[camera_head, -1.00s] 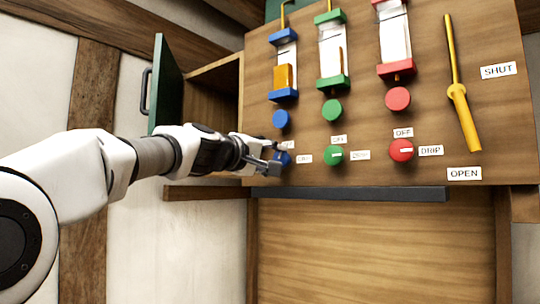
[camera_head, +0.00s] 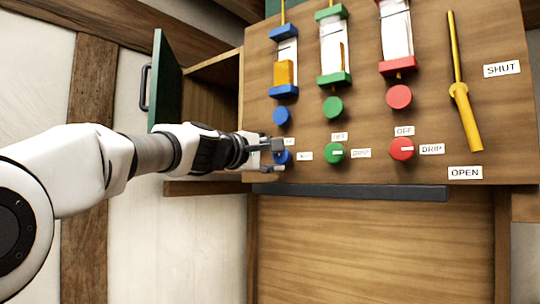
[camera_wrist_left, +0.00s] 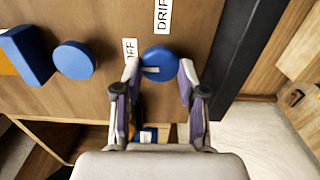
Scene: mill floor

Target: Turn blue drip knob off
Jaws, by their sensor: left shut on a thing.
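The blue drip knob (camera_head: 286,157) is on the wooden panel, partly hidden by my left gripper (camera_head: 274,157) in the head view. In the left wrist view, the blue knob (camera_wrist_left: 160,62) sits between the two fingers of my left gripper (camera_wrist_left: 158,72), which is shut on it. The knob's white mark points left in the wrist view, toward the side of the OFF label (camera_wrist_left: 130,50). The DRIP label (camera_wrist_left: 162,15) is above the knob there. My right gripper is not in view.
A green drip knob (camera_head: 334,153) and a red drip knob (camera_head: 401,149) are to the right. A yellow lever (camera_head: 464,100) stands farther right. A dark ledge (camera_head: 350,192) runs below; a green door (camera_head: 166,85) stands open at left.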

